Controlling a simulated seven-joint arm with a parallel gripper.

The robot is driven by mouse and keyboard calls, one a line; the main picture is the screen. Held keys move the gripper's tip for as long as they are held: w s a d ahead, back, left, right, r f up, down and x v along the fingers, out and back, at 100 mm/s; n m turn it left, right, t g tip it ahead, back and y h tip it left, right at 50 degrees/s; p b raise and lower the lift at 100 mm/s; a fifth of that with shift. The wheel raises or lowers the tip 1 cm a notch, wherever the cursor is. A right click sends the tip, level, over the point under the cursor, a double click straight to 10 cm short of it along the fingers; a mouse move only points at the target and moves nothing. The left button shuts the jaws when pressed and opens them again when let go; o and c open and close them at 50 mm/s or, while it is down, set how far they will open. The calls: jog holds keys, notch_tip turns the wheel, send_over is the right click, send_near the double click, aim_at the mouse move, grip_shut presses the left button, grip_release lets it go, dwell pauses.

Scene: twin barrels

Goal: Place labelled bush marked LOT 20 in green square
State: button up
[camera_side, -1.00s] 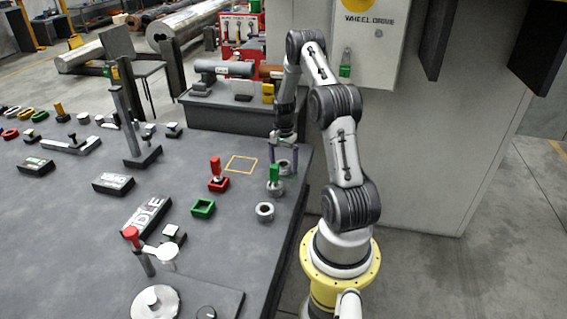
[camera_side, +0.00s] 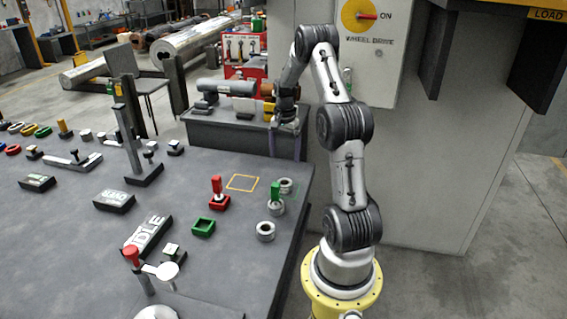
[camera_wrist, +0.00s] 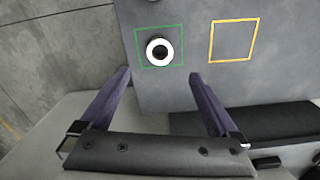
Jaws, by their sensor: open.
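A grey ring-shaped bush (camera_side: 285,185) stands on the table inside the green square outline. In the wrist view the bush (camera_wrist: 160,51) shows its pale ring top and dark hole, and the green square (camera_wrist: 138,62) surrounds it with all four sides visible. No LOT 20 marking can be read on it. My gripper (camera_side: 286,154) is open and empty, raised above the table over the bush. In the wrist view my gripper (camera_wrist: 160,76) shows both purple fingers wide apart and clear of the bush. Another grey bush (camera_side: 265,231) stands nearer the camera; its label is unreadable.
An empty yellow square (camera_side: 242,183) lies to the left. A dark bench (camera_side: 228,131) is behind.

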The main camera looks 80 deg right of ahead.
jog(key=w+a+r+n+t+h, duration=0.1)
jog(key=w+a+r+n, duration=0.3)
jog(key=a+r, duration=0.55)
jog(key=w+a+r+n+t, duration=0.15)
jog(key=a+r+n, duration=0.45)
jog(key=a, duration=0.7)
jog(key=s+a+r+n+t, duration=0.1)
jog(key=s+a+n, duration=0.4)
jog(key=a, duration=0.4)
jog(key=s+a+r+n+t+y, duration=0.1)
jog(key=s+a+r+n+t, duration=0.1)
jog(key=s+a+n, duration=0.3)
jog(key=s+a, duration=0.2)
jog(key=a, duration=0.2)
jog(key=shift+r, duration=0.3)
